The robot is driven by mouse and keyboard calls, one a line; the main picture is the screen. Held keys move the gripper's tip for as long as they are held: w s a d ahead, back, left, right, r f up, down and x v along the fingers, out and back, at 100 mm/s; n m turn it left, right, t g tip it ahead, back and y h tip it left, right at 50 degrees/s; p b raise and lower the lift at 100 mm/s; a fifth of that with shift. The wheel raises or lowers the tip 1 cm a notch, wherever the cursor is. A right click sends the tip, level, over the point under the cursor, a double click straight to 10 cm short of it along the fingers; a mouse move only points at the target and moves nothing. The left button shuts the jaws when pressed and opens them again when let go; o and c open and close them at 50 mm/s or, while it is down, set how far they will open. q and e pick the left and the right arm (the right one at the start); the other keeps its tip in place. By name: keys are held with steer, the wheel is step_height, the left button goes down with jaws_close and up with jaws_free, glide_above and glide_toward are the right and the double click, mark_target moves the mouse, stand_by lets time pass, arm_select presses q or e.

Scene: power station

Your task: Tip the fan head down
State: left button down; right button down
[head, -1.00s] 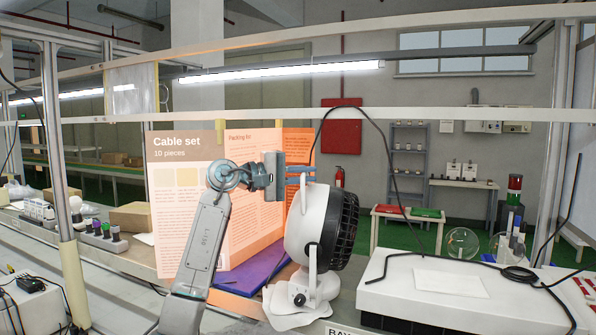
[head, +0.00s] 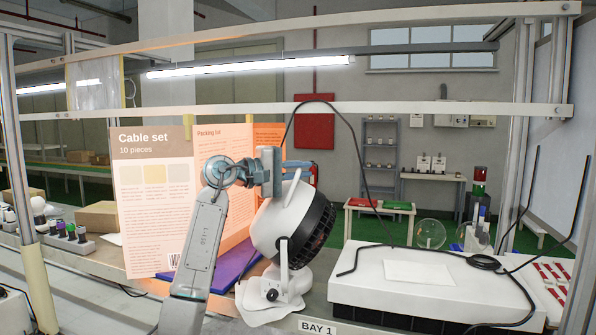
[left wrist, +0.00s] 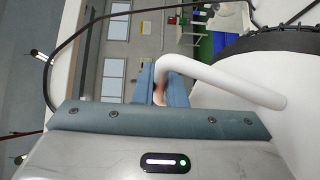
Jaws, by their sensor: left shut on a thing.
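The fan has a white rounded head (head: 275,228) with a black grille (head: 319,226) on its right side. The head sits in a white yoke on a white base (head: 272,297), and the grille faces right and somewhat downward. My left gripper (head: 311,172) is at the top of the fan head. In the left wrist view, its blue-grey fingers (left wrist: 161,86) are shut on a white bent handle (left wrist: 225,78) that rises from the white fan housing (left wrist: 292,112). The gripper partly hides the handle in the head view. My right gripper is not in view.
A "Cable set" board (head: 150,200) stands behind my left arm. A white box (head: 440,292) with a black cable stands right of the fan. A rail (head: 380,108) crosses above.

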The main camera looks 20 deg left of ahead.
arm_select(q)
steer(key=shift+f, duration=0.25)
steer(key=c, duration=1.5)
jaws_free()
steer(key=shift+r, duration=0.1)
steer(key=shift+s, duration=0.1)
steer(key=shift+s+a, duration=0.15)
steer(key=b+v, duration=0.5)
steer(key=v, duration=0.5)
steer(key=shift+s, duration=0.15)
